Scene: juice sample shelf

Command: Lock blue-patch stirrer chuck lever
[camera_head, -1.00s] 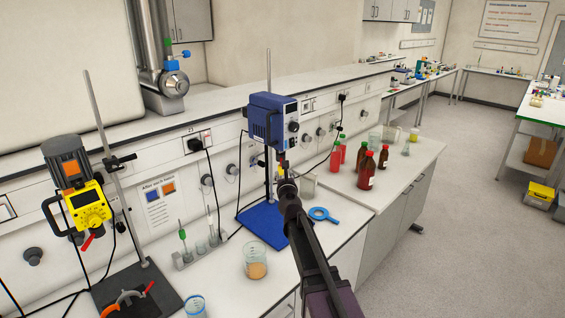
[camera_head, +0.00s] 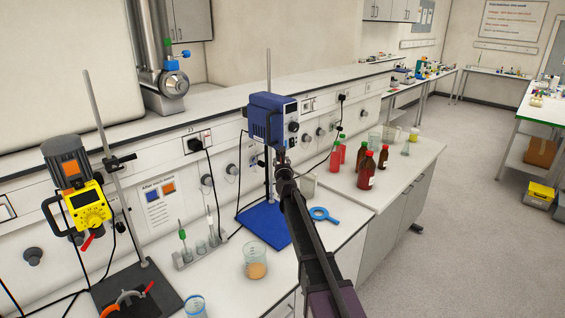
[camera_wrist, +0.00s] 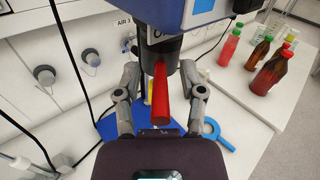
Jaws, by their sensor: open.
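The blue stirrer (camera_head: 272,118) hangs on its stand; its blue patch (camera_wrist: 201,8) shows at the top of the wrist view. Its dark chuck (camera_wrist: 160,54) is below the motor, with a red lever (camera_wrist: 161,97) sticking out towards the wrist camera and angled downward. My gripper (camera_wrist: 161,100) is open, with one finger on each side of the lever and a visible gap on both sides. In the head view my gripper (camera_head: 281,166) is just under the stirrer's motor and hides the chuck and lever.
A yellow stirrer (camera_head: 88,205) with an orange patch stands at left. A beaker (camera_head: 255,264), a blue ring-shaped item (camera_head: 323,214) and the blue stand base (camera_head: 262,225) are on the bench. Several bottles (camera_head: 367,170) stand to the right.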

